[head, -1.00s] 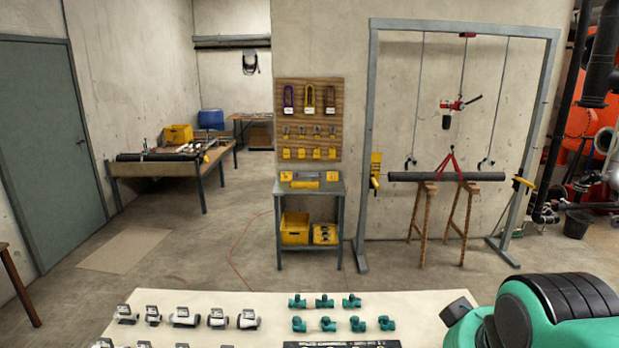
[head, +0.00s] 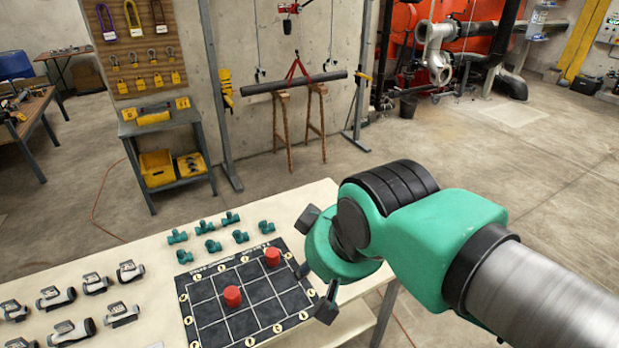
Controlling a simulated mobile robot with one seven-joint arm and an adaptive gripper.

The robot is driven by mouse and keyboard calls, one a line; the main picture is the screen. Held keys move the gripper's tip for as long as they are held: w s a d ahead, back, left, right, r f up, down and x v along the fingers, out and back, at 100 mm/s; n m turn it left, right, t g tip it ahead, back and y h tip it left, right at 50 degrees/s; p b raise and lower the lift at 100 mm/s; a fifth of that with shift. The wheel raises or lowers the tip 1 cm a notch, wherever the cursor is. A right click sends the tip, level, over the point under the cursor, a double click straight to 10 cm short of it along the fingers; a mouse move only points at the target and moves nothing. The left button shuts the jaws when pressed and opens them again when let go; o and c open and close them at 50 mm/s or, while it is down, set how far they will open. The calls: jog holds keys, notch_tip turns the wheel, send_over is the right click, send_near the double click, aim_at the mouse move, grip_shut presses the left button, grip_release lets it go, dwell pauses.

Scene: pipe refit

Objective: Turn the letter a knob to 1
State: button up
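A dark board (head: 212,312) with a pale grid lies on the cream table. Small cream discs with marks too small to read run around its edge. A red cylinder (head: 232,296) stands near the middle of the grid, and another red cylinder (head: 272,257) stands near its far right corner. I cannot tell which part is the letter a knob or where it points. My gripper (head: 317,288) is at the board's right edge, with dark parts beneath my green wrist. It touches neither red cylinder. My wrist hides part of it, so its opening is unclear.
Several green valve fittings (head: 213,246) stand behind the board on the table (head: 140,255). Several grey-white fittings (head: 122,316) stand to its left. A steel shelf cart (head: 166,130) and a frame holding a dark pipe (head: 290,83) stand farther back. The floor at right is open.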

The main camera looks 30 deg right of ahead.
jog(key=w+d+r+g+p, duration=0.1)
jog(key=w+d+r, duration=0.2)
jog(key=w, duration=0.5)
jog(key=w+d+r+g+p, duration=0.15)
jog(key=w+d, duration=0.25)
jog(key=w, duration=0.4)
jog(key=w+d+f+p, duration=0.1)
jog(key=w+d+p, duration=0.1)
jog(key=w+d, duration=0.45)
jog(key=w+d+f+p, duration=0.1)
jog(key=w+d+f, duration=0.15)
jog(key=w, duration=0.65)
jog(key=w+d+f+g+p, duration=0.1)
jog(key=w+d+f, duration=0.4)
jog(key=d, duration=0.2)
jog(key=w+d+f+g+p, duration=0.1)
jog(key=w+d+f+p, duration=0.1)
jog(key=w+d+f, duration=0.4)
jog(key=w+d+f+g+p, duration=0.1)
jog(key=w+d+f, duration=0.3)
jog(key=d+f, duration=0.9)
notch_tip(320, 180, down, 2)
jog(key=shift+d+f+p, duration=0.25)
jog(key=shift+d+p, duration=0.15)
jog(key=shift+f, duration=0.15)
